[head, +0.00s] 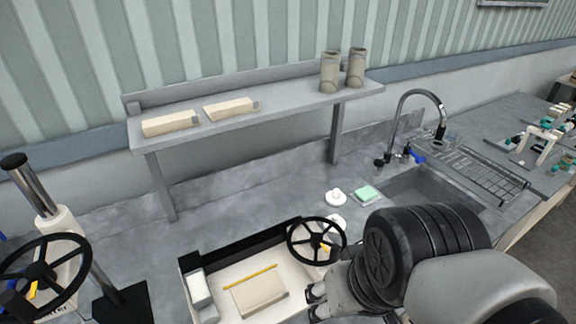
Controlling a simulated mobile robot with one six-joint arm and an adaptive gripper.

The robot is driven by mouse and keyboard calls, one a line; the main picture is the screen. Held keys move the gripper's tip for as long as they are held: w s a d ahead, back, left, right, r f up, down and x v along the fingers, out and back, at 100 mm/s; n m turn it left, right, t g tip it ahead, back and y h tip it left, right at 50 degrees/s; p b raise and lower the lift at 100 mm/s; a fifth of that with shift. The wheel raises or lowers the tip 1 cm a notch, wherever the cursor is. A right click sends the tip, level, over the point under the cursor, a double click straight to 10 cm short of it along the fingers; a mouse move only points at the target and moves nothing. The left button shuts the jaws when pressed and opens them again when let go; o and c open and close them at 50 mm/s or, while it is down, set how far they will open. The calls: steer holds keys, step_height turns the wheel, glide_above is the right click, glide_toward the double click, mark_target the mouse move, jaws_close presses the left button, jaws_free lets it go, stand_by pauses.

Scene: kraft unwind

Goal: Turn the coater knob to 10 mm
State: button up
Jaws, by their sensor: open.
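A second machine with a black handwheel (38,272) and a chrome post (32,186) stands at the lower left, partly cut off. I cannot tell which machine is the coater; no 10 mm scale is readable. My gripper (316,301) is open at the right of the cream machine, just below its handwheel, with no clear contact. My arm hides part of that side.
A tan block (260,294) and yellow strip (250,277) lie in the bed. A white round item (336,198) and green sponge (368,194) lie behind. A sink (425,188) with a tap (420,94) is at right. A shelf (285,104) spans the back.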

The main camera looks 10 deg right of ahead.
steer(key=shift+w+d+r+n+t, duration=0.15)
steer(key=shift+w+r+n+t, duration=0.1)
steer(key=shift+r+n+t, duration=0.25)
steer(key=shift+r, duration=0.15)
steer(key=shift+c, duration=0.3)
stand_by(0.7)
